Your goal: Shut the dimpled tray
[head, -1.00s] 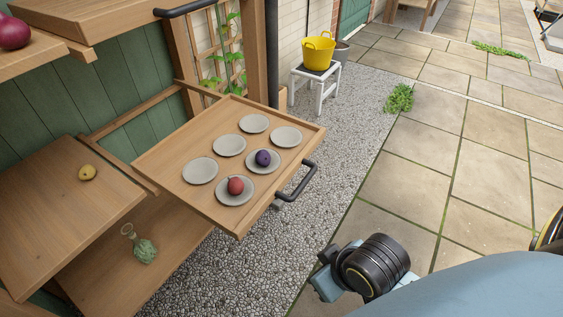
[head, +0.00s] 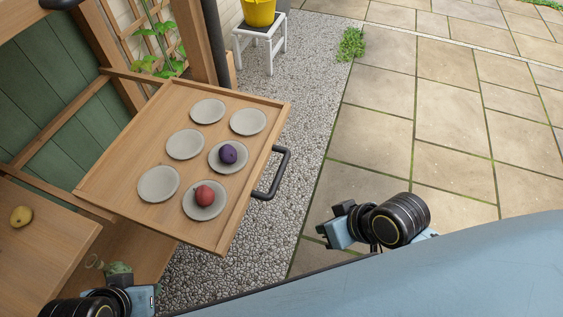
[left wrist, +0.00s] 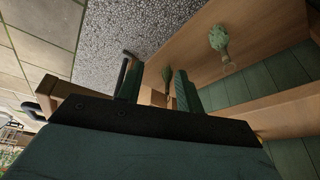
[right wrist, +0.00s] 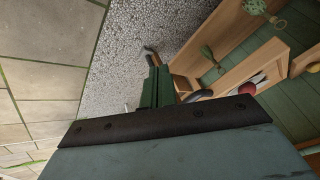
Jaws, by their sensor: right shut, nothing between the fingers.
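The dimpled tray (head: 130,160) is pulled out from the wooden bench in the head view. It has several round grey dimples. A red fruit (head: 204,195) sits in the near right dimple and a purple fruit (head: 228,154) in the one beyond it. The tray's dark bar handle (head: 281,172) is on its right front edge, with no gripper touching it. My left gripper (left wrist: 155,85) has its fingers apart in the left wrist view, with nothing seen held. My right gripper (right wrist: 156,88) has its fingers together and empty, over gravel in its wrist view. Fingertips are unclear in the head view.
A yellow fruit (head: 21,217) lies on the lower left wooden surface (head: 45,250). A white stool (head: 276,50) with a yellow bucket (head: 259,12) stands behind.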

